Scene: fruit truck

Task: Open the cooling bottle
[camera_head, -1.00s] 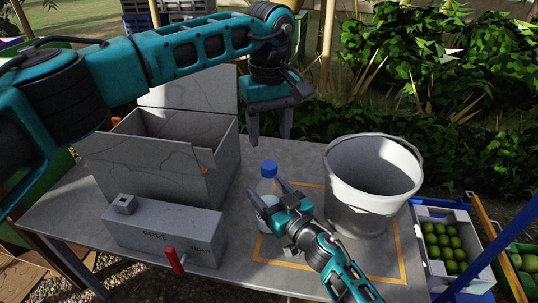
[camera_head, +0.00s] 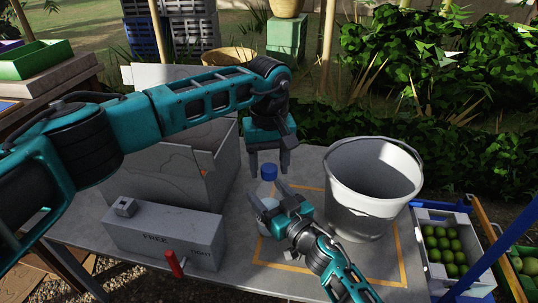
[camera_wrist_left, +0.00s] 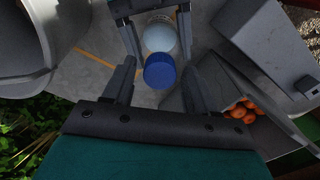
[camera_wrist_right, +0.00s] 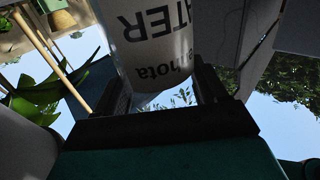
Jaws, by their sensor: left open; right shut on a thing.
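The bottle (camera_head: 266,189) stands upright on the table, pale with a blue cap (camera_head: 269,172). Its printed side (camera_wrist_right: 155,35) fills the upper middle of the right wrist view. My right gripper (camera_head: 267,192) is shut on the bottle's body from the front. My left gripper (camera_head: 268,166) is above the bottle, pointing down and open, with its fingers on either side of the cap. In the left wrist view the cap (camera_wrist_left: 159,71) lies between the two fingers, with gaps showing on both sides.
A grey bucket (camera_head: 345,200) stands right of the bottle on the table (camera_head: 285,281). A large grey box (camera_head: 195,185) stands behind left, with oranges (camera_wrist_left: 242,111) in the left wrist view.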

